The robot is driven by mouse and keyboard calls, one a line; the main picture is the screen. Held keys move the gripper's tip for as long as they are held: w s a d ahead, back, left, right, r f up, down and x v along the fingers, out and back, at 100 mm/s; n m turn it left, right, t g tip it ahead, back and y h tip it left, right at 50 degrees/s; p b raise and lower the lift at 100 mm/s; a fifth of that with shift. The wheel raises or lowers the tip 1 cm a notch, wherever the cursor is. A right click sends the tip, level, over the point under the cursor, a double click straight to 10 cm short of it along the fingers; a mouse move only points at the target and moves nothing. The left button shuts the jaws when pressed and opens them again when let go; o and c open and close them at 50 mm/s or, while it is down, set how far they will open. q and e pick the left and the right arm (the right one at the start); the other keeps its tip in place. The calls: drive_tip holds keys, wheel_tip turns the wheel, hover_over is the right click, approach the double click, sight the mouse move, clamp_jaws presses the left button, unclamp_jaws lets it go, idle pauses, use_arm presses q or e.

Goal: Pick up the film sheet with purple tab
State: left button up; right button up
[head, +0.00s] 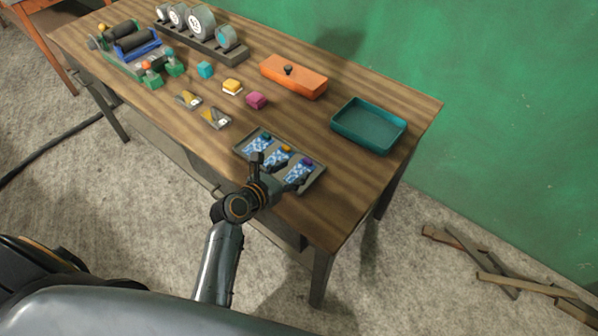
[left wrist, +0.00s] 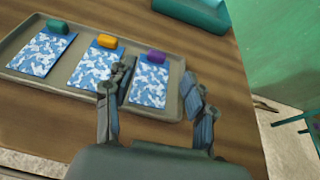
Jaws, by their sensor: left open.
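The film sheet with purple tab (left wrist: 149,84) lies flat at the right end of a grey tray in the left wrist view. It is blue and white patterned, with its purple tab (left wrist: 156,56) at the far end. The tab also shows in the head view (head: 306,162). My left gripper (left wrist: 160,95) is open and empty above this end of the tray. One finger is left of the sheet, near the orange-tab sheet's edge, and the other is right of the tray's rim. In the head view the left gripper (head: 281,178) partly covers the tray. My right gripper is not in view.
The grey tray (head: 313,180) also holds sheets with an orange tab (left wrist: 107,41) and a teal tab (left wrist: 57,26). A teal bin (head: 369,126) and an orange lidded box (head: 293,76) stand behind. Coloured blocks, rolls and a green fixture fill the table's left.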

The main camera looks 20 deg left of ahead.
sight(307, 161)
use_arm(q)
drive_tip(key=x, duration=0.7)
drive_tip(key=shift+w+a+f, duration=0.15)
drive_tip(key=shift+f, duration=0.1)
drive_tip(key=c, duration=1)
